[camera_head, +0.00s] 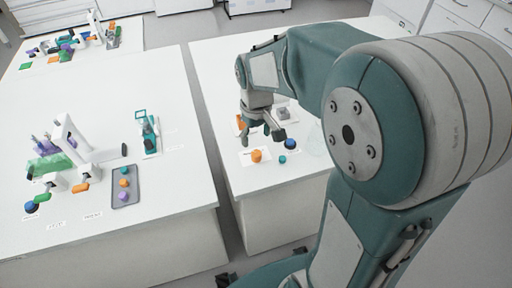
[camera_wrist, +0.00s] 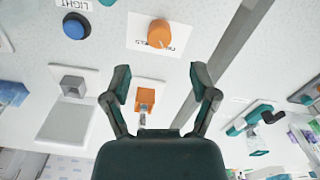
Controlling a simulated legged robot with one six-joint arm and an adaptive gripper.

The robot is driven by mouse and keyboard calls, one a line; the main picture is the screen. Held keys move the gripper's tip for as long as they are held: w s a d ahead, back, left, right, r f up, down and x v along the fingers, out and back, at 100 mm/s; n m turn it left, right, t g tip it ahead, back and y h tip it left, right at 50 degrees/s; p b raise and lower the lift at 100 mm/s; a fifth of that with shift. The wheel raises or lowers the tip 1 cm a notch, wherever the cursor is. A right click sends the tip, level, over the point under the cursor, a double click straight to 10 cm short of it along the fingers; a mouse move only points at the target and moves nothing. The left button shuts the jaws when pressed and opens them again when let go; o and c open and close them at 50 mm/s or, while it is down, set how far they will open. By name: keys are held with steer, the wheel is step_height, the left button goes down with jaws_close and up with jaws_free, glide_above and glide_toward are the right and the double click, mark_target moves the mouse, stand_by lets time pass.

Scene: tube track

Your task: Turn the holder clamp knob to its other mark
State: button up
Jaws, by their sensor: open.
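An orange round knob (camera_wrist: 159,33) stands on a white printed card in the wrist view. Its lettering is upside down and too small to read surely, so I cannot tell whether this is the holder clamp knob. In the head view an orange knob (camera_head: 256,156) stands on a white card near the front of the right table. My gripper (camera_head: 264,132) is above that table, behind this knob in the picture. In the wrist view my gripper (camera_wrist: 161,78) is open, with nothing between its fingers. The orange knob lies beyond the fingertips, apart from them.
A blue knob (camera_wrist: 76,25) marked LIGHT and an orange block (camera_wrist: 145,98) on a white plate are nearby. A grey block (camera_wrist: 73,86) stands beside a grey pad. The left table (camera_head: 60,95) holds a white stand (camera_head: 72,137) and a grey tray (camera_head: 126,198), across a gap.

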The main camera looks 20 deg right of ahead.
mark_target(256, 153)
steer(key=shift+r, duration=2.15)
